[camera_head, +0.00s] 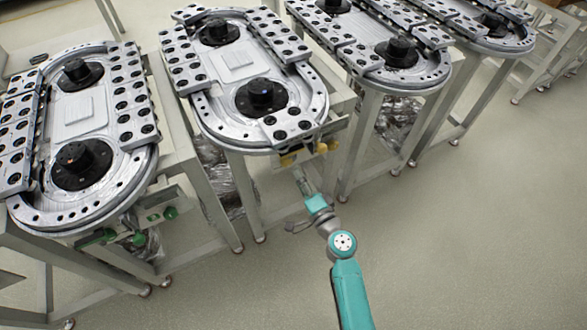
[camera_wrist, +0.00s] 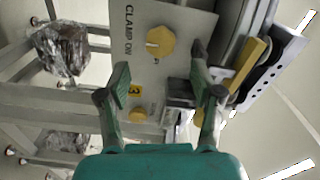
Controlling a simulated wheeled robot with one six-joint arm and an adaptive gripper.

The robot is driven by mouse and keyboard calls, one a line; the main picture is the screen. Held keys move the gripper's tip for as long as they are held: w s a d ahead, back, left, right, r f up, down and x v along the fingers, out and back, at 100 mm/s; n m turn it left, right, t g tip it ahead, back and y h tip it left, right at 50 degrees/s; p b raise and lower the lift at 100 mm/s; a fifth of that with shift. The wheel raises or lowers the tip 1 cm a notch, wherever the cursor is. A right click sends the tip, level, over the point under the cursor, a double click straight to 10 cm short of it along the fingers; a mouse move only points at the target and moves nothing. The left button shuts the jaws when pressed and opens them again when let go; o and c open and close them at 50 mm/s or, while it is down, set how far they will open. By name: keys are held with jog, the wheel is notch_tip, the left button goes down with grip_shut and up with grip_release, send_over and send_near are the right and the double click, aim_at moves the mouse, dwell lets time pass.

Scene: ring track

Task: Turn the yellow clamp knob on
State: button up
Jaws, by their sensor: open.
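The yellow clamp knob (camera_wrist: 161,42) sits on a grey panel (camera_wrist: 185,60) in the wrist view, beside the printed words "CLAMP ON". A pale mark on the knob lies on its side nearer the words. My gripper (camera_wrist: 160,66) is open, one finger on each side of the picture, with the knob beyond the fingertips, and nothing is held. In the head view, my gripper (camera_head: 299,176) is just below the front of the second ring track from the left. Yellow knobs show there at left (camera_head: 287,160) and right (camera_head: 328,146); which is the clamp knob is unclear.
A yellow part (camera_wrist: 252,62) and a metal rail are close to the right finger. Ring track (camera_head: 240,142) stands on metal legs. Green knobs (camera_head: 139,238) belong to the left track. Floor at right is clear.

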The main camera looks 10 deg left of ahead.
jog(key=v, duration=0.5)
jog(key=shift+s+d, duration=0.25)
jog(key=shift+s, duration=0.05)
jog(key=s+d+f+n+h, duration=0.1)
jog(key=s+d+h, duration=0.1)
jog(key=s+d, duration=0.45)
jog(key=s+d+f+n+h, duration=0.1)
jog(key=s+d+f+h, duration=0.15)
jog(key=s, duration=0.65)
jog(key=s+d+f+n+h, duration=0.1)
jog(key=s+d+h, duration=0.2)
jog(key=s+d, duration=0.3)
jog(key=s+d+r+n+h, duration=0.2)
jog(key=s+d+r+n, duration=0.2)
jog(key=s+r, duration=1.1)
jog(key=shift+s+r+n, duration=0.25)
jog(key=shift+s+n, duration=0.65)
jog(key=shift+s, duration=0.65)
jog(key=shift+h, duration=0.25)
